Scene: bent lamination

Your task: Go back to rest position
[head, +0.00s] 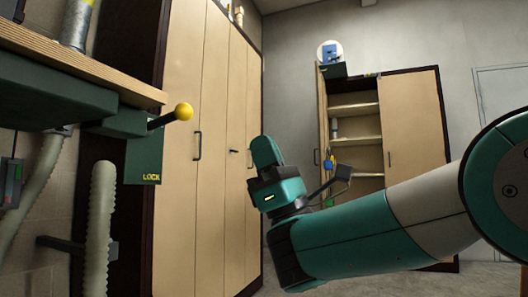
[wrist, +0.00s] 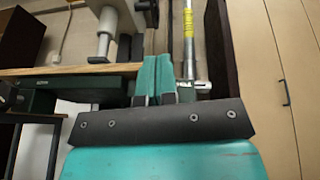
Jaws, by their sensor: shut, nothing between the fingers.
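My gripper (head: 264,152) shows in the head view on my teal and white arm, which reaches in from the right. It is held up in the air in front of the tall wooden cabinets, apart from everything around it. In the wrist view my gripper's two teal fingers (wrist: 155,62) are side by side and closed, with nothing between them. Behind them in that view are a wooden bench edge and a metal bar.
A wooden bench (head: 90,68) is at the left, with a yellow-knobbed lever (head: 183,111) on a green LOCK box (head: 143,162). Tall closed cabinets (head: 212,130) stand behind. An open cabinet (head: 414,120) with shelves is at the back right.

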